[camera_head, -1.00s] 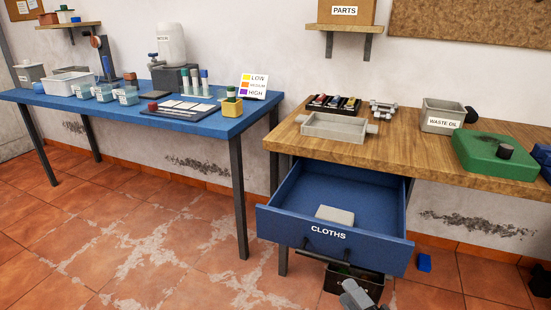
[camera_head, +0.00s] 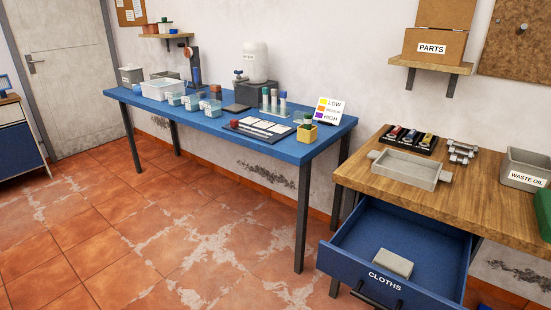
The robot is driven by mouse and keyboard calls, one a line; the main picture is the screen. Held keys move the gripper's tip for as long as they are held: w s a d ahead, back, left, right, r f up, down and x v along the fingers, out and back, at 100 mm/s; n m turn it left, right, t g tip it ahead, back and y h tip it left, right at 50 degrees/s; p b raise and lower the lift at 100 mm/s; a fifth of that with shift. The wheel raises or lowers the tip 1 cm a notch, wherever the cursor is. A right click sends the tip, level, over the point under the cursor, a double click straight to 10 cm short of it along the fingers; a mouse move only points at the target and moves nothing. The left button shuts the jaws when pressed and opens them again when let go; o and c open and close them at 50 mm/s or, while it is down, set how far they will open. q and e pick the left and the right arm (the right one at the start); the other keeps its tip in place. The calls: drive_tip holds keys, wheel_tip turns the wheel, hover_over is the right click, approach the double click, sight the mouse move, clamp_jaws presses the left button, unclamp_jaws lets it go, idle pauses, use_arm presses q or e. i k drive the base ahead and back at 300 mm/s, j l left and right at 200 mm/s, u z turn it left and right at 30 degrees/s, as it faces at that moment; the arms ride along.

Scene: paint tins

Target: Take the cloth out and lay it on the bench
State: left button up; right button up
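The cloth (camera_head: 394,263) is a folded, pale grey block lying in the open blue drawer labelled CLOTHS (camera_head: 346,276). It lies near the drawer's front wall, with bare drawer floor around and behind it. The drawer is pulled out from under the wooden bench (camera_head: 478,205). The bench's front part is bare. Neither of my grippers shows in the head view, so I cannot see whether they are open or shut.
On the wooden bench stand a grey tray (camera_head: 408,169), a black tray of small coloured items (camera_head: 409,140), metal parts (camera_head: 463,152) and a WASTE OIL bin (camera_head: 524,168). A blue table (camera_head: 215,125) with lab items stands left. The tiled floor between is clear.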

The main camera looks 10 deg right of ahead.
sight(385, 259)
drive_tip(key=z, duration=1.15)
